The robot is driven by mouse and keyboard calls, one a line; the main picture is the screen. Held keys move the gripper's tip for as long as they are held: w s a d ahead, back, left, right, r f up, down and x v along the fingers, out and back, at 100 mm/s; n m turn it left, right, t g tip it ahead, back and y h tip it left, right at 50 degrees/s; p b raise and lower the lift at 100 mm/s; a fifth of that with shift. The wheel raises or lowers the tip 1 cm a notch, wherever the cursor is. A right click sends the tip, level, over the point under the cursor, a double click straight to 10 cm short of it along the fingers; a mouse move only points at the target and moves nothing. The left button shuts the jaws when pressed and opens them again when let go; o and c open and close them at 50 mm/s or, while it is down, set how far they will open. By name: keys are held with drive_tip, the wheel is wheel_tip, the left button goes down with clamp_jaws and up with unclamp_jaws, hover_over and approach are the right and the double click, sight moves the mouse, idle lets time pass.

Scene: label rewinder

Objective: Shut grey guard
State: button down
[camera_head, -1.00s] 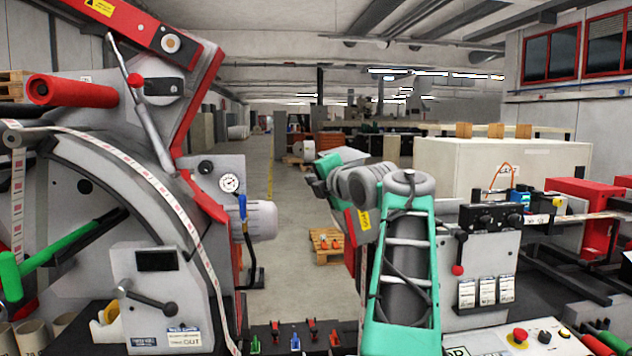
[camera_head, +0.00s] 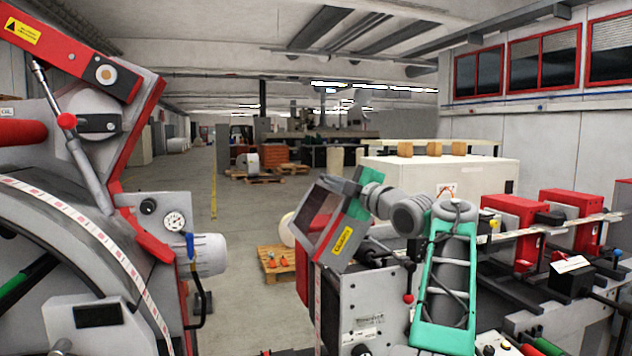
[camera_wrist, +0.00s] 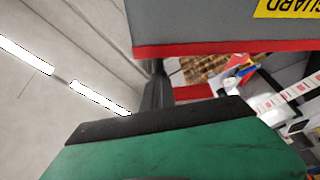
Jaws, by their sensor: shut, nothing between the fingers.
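The grey guard (camera_head: 322,222), a tilted frame with a yellow label, stands raised above the grey machine panel (camera_head: 375,305) in the head view. In the wrist view its grey face (camera_wrist: 200,22), red lower edge and part of the GUARD label fill the top. My gripper (camera_head: 352,190) is at the guard's upper right side in the head view, its fingertips not clearly visible there. In the wrist view, the green gripper body fills the bottom and the dark shut fingers (camera_wrist: 157,82) reach toward the guard's red edge. Contact cannot be told.
The large rewinder (camera_head: 95,240) with its white label web stands at left. A grey motor (camera_head: 208,254) sticks out from it. Red boxes (camera_head: 512,232) and rails lie at right, and a pale cabinet (camera_head: 440,185) behind. Open floor (camera_head: 232,290) lies between the machines.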

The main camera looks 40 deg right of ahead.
drive_tip(key=s+d+m, duration=0.1)
drive_tip(key=d+m, duration=0.1)
drive_tip(key=d, duration=0.1)
drive_tip(key=s+d+f+m+h+p, duration=0.1)
drive_tip(key=d+m, duration=0.1)
drive_tip(key=d, duration=0.2)
drive_tip(key=s+d+f+m+t, duration=0.1)
drive_tip(key=s+d+m, duration=0.1)
drive_tip(key=d, duration=0.2)
drive_tip(key=shift+f+m+h+p, duration=0.15)
drive_tip(key=shift+m+h+p, duration=0.15)
drive_tip(key=shift+h+p, duration=0.1)
drive_tip(key=s+d+f+m+h+b, duration=0.1)
drive_tip(key=s+d+f+m+h, duration=0.2)
drive_tip(key=d+f+m, duration=0.5)
drive_tip(key=shift+s+d+h+b, duration=0.25)
drive_tip(key=shift+d+h+b, duration=0.05)
drive_tip(key=shift+d, duration=0.2)
drive_tip(key=shift+f, duration=0.15)
